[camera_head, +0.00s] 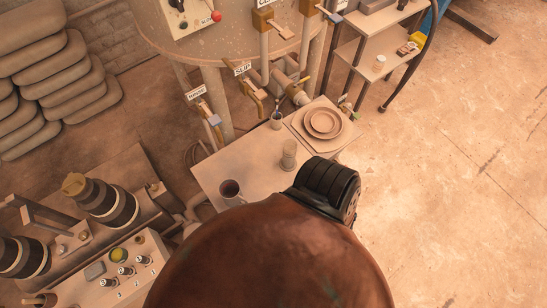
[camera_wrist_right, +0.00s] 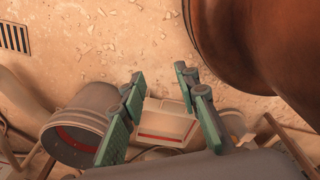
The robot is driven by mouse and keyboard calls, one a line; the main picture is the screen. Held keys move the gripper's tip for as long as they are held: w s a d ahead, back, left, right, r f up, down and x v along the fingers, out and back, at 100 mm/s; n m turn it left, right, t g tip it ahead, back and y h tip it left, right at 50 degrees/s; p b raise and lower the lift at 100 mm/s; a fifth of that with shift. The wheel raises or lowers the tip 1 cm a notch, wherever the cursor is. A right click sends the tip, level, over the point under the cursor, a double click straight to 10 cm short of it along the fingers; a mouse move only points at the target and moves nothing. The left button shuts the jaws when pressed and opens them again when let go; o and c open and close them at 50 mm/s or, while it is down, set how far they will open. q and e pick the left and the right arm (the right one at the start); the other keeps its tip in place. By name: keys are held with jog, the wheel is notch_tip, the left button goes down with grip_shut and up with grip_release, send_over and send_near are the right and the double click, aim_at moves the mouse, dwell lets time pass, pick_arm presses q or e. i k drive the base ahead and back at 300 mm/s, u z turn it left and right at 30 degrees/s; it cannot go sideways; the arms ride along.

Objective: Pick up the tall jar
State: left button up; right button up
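The tall jar (camera_head: 289,154) appears to be the upright, pale, see-through vessel on the small table (camera_head: 262,180) in the head view. It stands between a dark-filled mug (camera_head: 231,189) and a stack of plates (camera_head: 322,123). Neither gripper shows in the head view. In the right wrist view my right gripper (camera_wrist_right: 160,76) has its two green fingers spread apart with nothing between them. It is away from the jar, with floor and a pale box beyond it. The jar is not in the wrist view.
A small cup (camera_head: 276,121) stands behind the jar, near valves and pipes. A large brown rounded surface and a black ribbed part (camera_head: 328,184) cover the table's near right side. A bucket (camera_wrist_right: 82,127) and pale box (camera_wrist_right: 164,124) lie beyond my right gripper.

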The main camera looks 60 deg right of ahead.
aim_at(288, 162)
jog(key=k, duration=0.9)
jog(key=z, duration=1.05)
jog(key=i, duration=0.25)
jog(key=u, duration=0.05)
